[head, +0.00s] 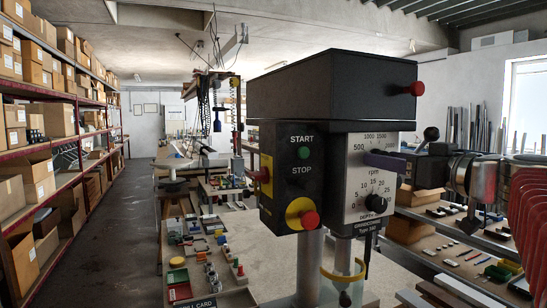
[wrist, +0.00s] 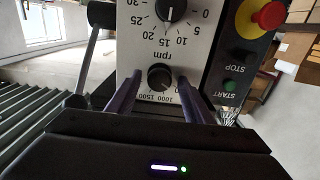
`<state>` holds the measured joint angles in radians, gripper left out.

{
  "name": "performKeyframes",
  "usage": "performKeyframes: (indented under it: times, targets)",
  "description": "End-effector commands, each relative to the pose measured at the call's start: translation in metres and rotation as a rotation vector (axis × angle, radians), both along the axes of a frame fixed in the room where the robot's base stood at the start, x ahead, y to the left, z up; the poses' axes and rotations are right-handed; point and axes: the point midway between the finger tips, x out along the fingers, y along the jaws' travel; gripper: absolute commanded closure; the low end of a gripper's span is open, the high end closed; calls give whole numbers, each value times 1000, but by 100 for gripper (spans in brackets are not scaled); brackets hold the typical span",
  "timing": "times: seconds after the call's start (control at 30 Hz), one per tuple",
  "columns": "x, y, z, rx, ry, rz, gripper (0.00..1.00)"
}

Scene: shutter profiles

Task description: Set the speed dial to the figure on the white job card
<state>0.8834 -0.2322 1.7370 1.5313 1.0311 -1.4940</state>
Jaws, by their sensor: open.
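The drill press panel (head: 357,205) carries the rpm speed dial, a black round knob (wrist: 160,77) that appears upside down in the wrist view, with figures such as 1000 and 1500 around it. Its pointer setting is too dark to read. My gripper (wrist: 159,80) is open, its two purple fingers to either side of the knob with gaps visible.
Below the speed dial is a depth dial (head: 376,203) marked 0 to 30. The START button (head: 304,153) and red stop button (head: 309,219) sit on the black panel to the left. A bench with small parts (head: 205,255) stands left; shelves of boxes line the aisle.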

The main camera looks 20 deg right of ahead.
Motion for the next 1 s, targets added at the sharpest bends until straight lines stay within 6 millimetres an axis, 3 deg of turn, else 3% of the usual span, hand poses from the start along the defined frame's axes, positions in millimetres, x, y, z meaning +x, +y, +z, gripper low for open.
performKeyframes:
  times: [0.07,0.63,1.0]
  targets:
    - [-1,-1,0,0,0,-3,53]
    - [-2,-3,0,0,0,-6,93]
    - [-2,-4,0,40,6,-10,93]
